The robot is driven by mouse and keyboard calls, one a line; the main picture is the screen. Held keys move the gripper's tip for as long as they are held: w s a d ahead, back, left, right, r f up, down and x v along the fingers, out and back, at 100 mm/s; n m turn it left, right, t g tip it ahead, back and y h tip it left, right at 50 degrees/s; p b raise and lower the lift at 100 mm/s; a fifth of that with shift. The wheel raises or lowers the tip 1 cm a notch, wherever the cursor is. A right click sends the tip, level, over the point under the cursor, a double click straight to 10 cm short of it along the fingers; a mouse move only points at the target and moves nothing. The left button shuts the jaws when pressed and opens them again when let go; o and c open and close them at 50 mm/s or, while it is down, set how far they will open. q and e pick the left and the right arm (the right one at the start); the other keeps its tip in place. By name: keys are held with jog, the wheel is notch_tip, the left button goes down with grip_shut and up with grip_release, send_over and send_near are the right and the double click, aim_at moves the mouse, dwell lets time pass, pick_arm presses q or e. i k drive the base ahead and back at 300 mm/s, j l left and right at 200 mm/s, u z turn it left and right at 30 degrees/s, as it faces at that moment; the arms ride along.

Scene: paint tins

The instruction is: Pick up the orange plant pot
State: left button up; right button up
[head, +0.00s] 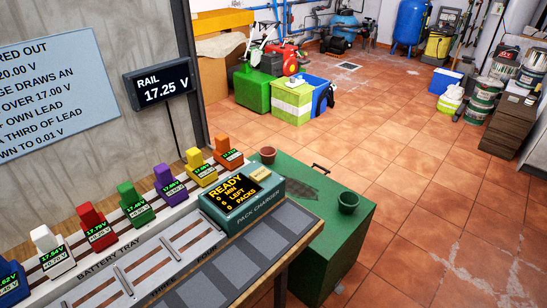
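A small reddish-brown pot (267,155), the closest to orange of the pots in view, stands upright at the back left of a green box-like cabinet (340,255). It sits just beyond the orange battery pack, and its lower part is partly hard to make out. A dark green pot (348,203) stands upright near the right side of the same cabinet top. Neither of my grippers shows in the head view.
A bench with a battery tray (130,262), several coloured packs and a pack charger (241,201) fills the left foreground. A dark handle (321,170) rises at the cabinet's back edge. Crates (300,98) and paint tins (482,100) stand farther back. Tiled floor (430,200) is open on the right.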

aim_at(268, 153)
jog(key=z, duration=1.75)
jog(key=i+l, duration=0.2)
jog(key=i, duration=0.25)
jog(key=i+l, duration=0.15)
jog(key=i, duration=0.35)
jog(key=i+l, duration=0.2)
jog(key=i, duration=0.25)
jog(key=i+u, duration=0.2)
jog(key=i, duration=0.8)
jog(key=i+u, duration=0.2)
jog(key=i, duration=0.75)
jog(key=i+j+u, duration=0.15)
jog(key=i+u, duration=0.75)
jog(key=i+l+u, duration=0.1)
jog(key=i+u, duration=0.35)
jog(key=i+l+u, duration=0.3)
jog(key=u, duration=0.15)
